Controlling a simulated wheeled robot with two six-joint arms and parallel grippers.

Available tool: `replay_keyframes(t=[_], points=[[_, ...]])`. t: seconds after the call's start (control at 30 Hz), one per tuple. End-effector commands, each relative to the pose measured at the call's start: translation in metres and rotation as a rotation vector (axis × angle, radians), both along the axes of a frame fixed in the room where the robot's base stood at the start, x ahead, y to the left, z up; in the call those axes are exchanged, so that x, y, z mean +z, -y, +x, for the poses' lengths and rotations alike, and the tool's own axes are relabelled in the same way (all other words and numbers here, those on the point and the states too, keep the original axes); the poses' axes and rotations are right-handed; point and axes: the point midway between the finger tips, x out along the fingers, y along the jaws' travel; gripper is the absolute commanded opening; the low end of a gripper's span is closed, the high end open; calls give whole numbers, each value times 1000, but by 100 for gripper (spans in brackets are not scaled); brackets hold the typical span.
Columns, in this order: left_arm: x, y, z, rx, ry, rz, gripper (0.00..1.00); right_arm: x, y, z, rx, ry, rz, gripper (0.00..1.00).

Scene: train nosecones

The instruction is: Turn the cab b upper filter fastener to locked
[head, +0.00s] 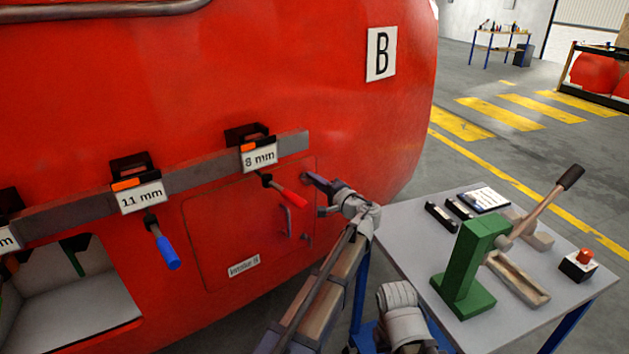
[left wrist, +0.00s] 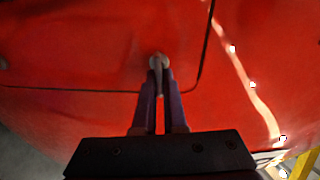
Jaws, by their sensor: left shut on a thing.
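The red nosecone's filter hatch (head: 240,225) is a closed rectangular panel with a small label, under the sign B. My left gripper (head: 312,179) is at the hatch's upper right corner. In the left wrist view my left gripper (left wrist: 158,98) is shut on a small grey fastener (left wrist: 158,61), which sits just inside the panel's corner seam. The fingers cover part of the fastener, so its turn angle cannot be told. In the head view the gripper hides it. My right gripper is not in view.
A rail on the nosecone holds a red-handled tool (head: 288,194) at the 8 mm label, close to my left gripper, and a blue-handled tool (head: 166,250) at 11 mm. A hatch handle (head: 287,220) stands out. A table (head: 400,235) with a green press (head: 468,270) is at right.

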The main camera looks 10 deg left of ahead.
Motion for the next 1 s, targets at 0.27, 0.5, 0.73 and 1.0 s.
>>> replay_keyframes(t=[0.27, 0.5, 0.73, 1.0], points=[[-2, 0, 0, 0, -78, 61, 0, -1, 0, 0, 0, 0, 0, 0], [-2, 0, 0, 0, -101, 79, 0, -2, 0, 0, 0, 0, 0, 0], [-2, 0, 0, 0, -103, 80, 0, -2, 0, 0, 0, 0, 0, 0], [-2, 0, 0, 0, -102, 79, 24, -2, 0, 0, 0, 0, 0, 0]])
